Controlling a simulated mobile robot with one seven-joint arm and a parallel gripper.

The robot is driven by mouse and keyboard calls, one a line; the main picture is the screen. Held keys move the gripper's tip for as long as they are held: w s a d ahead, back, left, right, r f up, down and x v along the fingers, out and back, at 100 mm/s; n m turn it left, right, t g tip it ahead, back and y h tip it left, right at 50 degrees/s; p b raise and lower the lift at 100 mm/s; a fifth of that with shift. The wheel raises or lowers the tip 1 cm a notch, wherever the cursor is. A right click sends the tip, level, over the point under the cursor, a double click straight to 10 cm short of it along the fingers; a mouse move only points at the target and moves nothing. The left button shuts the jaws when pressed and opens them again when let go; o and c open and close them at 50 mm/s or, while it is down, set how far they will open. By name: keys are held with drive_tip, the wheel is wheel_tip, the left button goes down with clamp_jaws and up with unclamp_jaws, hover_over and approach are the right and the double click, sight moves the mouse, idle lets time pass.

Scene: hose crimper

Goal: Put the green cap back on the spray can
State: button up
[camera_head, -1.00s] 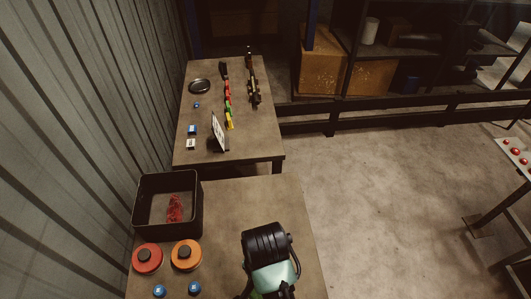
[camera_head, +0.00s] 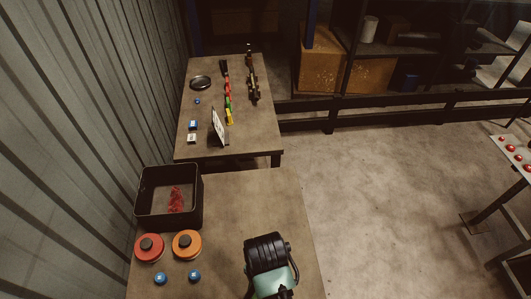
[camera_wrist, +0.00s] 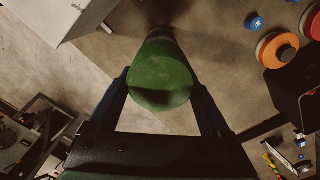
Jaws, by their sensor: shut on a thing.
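In the wrist view, the green cap (camera_wrist: 162,72) is between the two dark fingers of my gripper (camera_wrist: 162,84), which is shut on it. The rounded green end faces the camera. A darker, narrower part shows just beyond the far end of the green. I cannot tell whether this is the spray can under the cap or shadow. In the head view, my arm's dark and teal wrist is at the bottom over the near table and hides the fingers; neither the cap nor the can can be made out there.
A black open box (camera_head: 150,213) with red material inside stands on the near table (camera_head: 240,205). A red disc (camera_head: 150,256), an orange disc (camera_head: 187,252) and two small blue items (camera_head: 194,276) lie in front. A pale box-like block (camera_wrist: 62,15) shows in the wrist view.

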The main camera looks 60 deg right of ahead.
drive_tip(key=shift+f+b, duration=0.75)
drive_tip(key=shift+f, duration=1)
drive_tip(key=o, duration=1.1)
drive_tip(key=shift+r, duration=0.1)
